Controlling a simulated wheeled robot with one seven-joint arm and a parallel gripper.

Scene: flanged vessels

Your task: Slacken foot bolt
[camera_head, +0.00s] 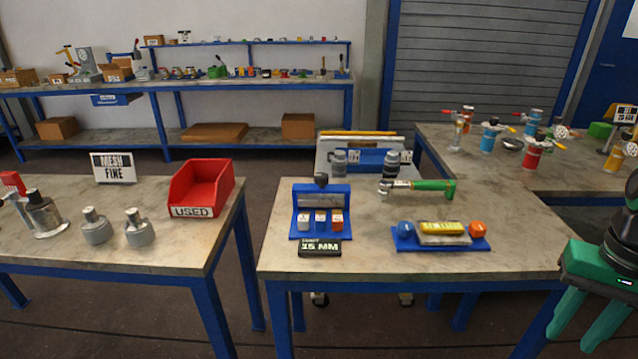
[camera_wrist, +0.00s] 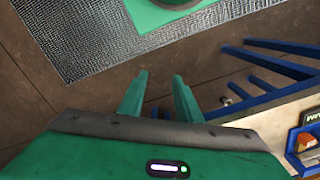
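I cannot make out a foot bolt in either view. A tool with a green handle and a metal head (camera_head: 428,186) lies on the near table (camera_head: 370,265), towards its back edge. My gripper (camera_head: 572,340) is at the lower right of the head view, beyond the table's right side and pointing down. Its two green fingers are apart with nothing between them. In the wrist view the fingers (camera_wrist: 160,77) also stand apart, over brown floor, with a table corner at the right.
A blue holder (camera_head: 320,212) with small blocks stands behind a dark "15 MM" sign (camera_head: 320,248). A blue tray (camera_head: 405,238) holds a yellow block between blue and orange knobs. A red "USED" bin (camera_head: 203,188) and grey vessels (camera_head: 96,226) are on the left table. Colourful valves (camera_head: 490,137) stand back right.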

